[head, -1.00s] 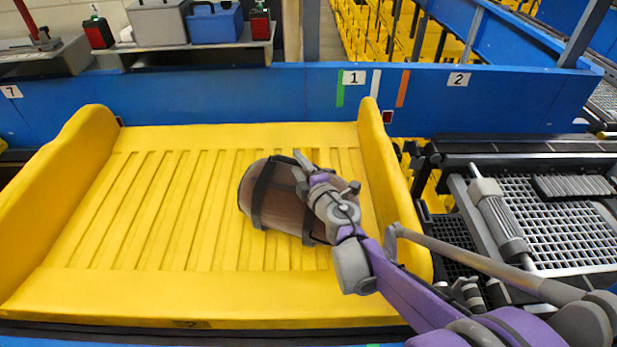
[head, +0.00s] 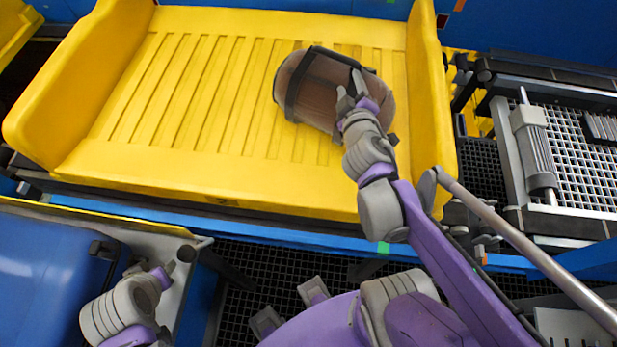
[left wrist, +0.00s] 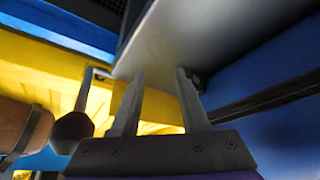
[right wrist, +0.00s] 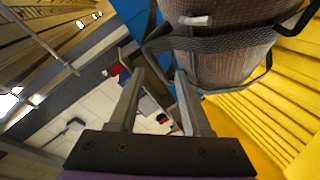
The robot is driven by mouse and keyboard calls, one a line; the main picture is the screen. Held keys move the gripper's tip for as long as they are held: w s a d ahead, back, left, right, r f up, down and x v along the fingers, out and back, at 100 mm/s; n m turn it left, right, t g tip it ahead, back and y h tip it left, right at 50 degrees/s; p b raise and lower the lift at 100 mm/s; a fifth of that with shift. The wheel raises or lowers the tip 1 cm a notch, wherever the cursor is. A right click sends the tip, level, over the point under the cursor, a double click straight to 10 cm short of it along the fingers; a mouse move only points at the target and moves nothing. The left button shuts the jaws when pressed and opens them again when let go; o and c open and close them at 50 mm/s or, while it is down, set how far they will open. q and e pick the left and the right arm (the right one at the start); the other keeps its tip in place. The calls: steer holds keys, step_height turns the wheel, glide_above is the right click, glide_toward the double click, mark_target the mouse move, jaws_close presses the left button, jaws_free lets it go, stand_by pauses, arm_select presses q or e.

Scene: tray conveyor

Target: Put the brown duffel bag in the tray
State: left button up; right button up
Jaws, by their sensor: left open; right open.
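The brown duffel bag (head: 325,92) with dark straps lies in the yellow tray (head: 130,165), towards its right side. In the right wrist view the bag (right wrist: 225,65) is close, at the upper right of the fingers. My right gripper (head: 352,90) is open at the bag's right part; the fingers (right wrist: 165,100) show apart with nothing clearly between them. My left gripper (head: 165,270) is at the lower left of the head view, away from the tray. In the left wrist view its fingers (left wrist: 158,100) are apart and empty.
A blue case (head: 50,280) stands at the lower left near my left gripper. Raised yellow walls bound the tray on its left and right. A roller and metal grid (head: 575,160) lie to the right. The tray's left floor is clear.

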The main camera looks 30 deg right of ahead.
steer(key=s+a+f+m+g+y, duration=0.1)
steer(key=s+a+f+g+y, duration=0.1)
steer(key=a, duration=0.4)
steer(key=s+a+f+m+g+y, duration=0.2)
steer(key=s+a+f+g+y, duration=0.1)
steer(key=s+a+f, duration=0.2)
steer(key=s+a+f+m+g+y, duration=0.1)
steer(key=s+a+f+g+y, duration=0.1)
steer(key=s+a+f, duration=0.2)
steer(key=shift+a+f+m+g+y, duration=0.15)
steer(key=shift+a+f+m+g, duration=0.1)
steer(key=shift+a, duration=0.6)
steer(key=shift+a+f+m+g+y, duration=0.15)
steer(key=shift+a+f, duration=0.05)
steer(key=shift+a, duration=0.6)
